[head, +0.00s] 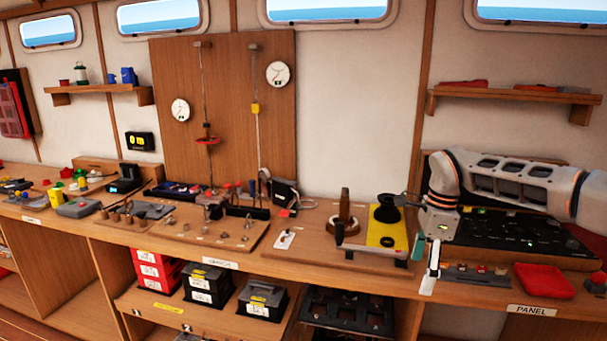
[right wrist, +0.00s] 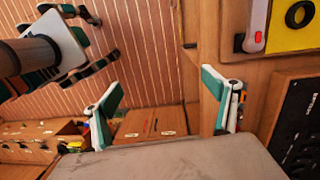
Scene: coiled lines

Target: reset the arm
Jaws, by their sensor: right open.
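My right arm (head: 520,183) comes in from the right in the head view and bends down at the wrist over the bench front. My right gripper (head: 425,262) hangs in front of the bench edge, between the yellow plate and the red tray. In the right wrist view its two teal-and-white fingers stand wide apart with nothing between them (right wrist: 161,90).
The wooden bench carries a yellow plate (head: 388,227) with a black spool (head: 386,207), a coil on a wooden post (head: 344,217), a black panel (head: 510,232) and a red tray (head: 544,281). Black boxes (head: 208,285) stand on the shelf below. Floor shows in the wrist view.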

